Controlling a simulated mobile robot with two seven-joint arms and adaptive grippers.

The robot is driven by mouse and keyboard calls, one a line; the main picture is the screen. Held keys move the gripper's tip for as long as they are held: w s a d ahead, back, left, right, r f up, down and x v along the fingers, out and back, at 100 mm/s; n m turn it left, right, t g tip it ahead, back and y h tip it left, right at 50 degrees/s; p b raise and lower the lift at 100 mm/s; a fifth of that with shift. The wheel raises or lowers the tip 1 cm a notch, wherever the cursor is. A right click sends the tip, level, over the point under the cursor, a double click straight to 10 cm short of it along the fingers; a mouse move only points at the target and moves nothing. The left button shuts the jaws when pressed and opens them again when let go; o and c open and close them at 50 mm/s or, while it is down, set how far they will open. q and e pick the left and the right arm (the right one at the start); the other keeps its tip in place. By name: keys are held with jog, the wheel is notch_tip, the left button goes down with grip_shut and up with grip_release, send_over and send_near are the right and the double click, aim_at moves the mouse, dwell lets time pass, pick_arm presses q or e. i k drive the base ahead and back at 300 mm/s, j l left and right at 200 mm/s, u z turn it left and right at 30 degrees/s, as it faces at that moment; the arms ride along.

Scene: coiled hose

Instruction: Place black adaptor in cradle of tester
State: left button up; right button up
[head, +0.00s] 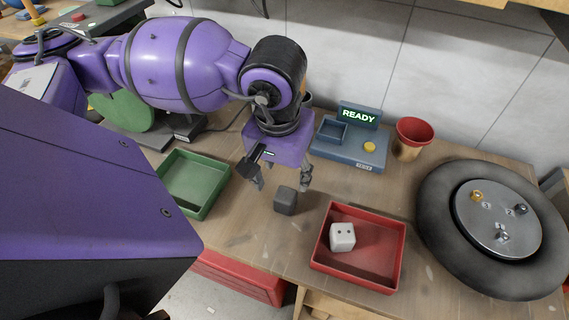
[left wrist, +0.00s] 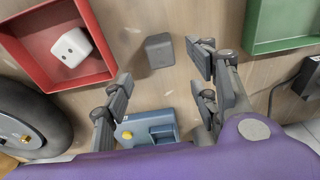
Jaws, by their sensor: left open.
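The black adaptor (head: 286,201), a small dark grey block, lies on the wooden bench between the green and red trays. It also shows in the left wrist view (left wrist: 159,50), apart from the fingers. My left gripper (head: 283,180) is open and empty, pointing down just behind the adaptor in the head view. Its spread fingers also show in the left wrist view (left wrist: 163,72). The blue-grey tester (head: 350,152) stands behind, its display reading READY. Its square cradle (head: 333,131) looks empty, left of a yellow button. My right gripper is not in view.
A red tray (head: 360,282) holds a white block (head: 342,237) with dark holes. A green tray (head: 190,183) looks empty. A red-rimmed cup (head: 412,139) stands beside the tester. Bare bench surrounds the adaptor.

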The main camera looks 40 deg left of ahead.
aim_at(332, 133)
jog(key=i+l+u, duration=0.1)
jog(key=l+u, duration=1)
jog(key=l, duration=0.15)
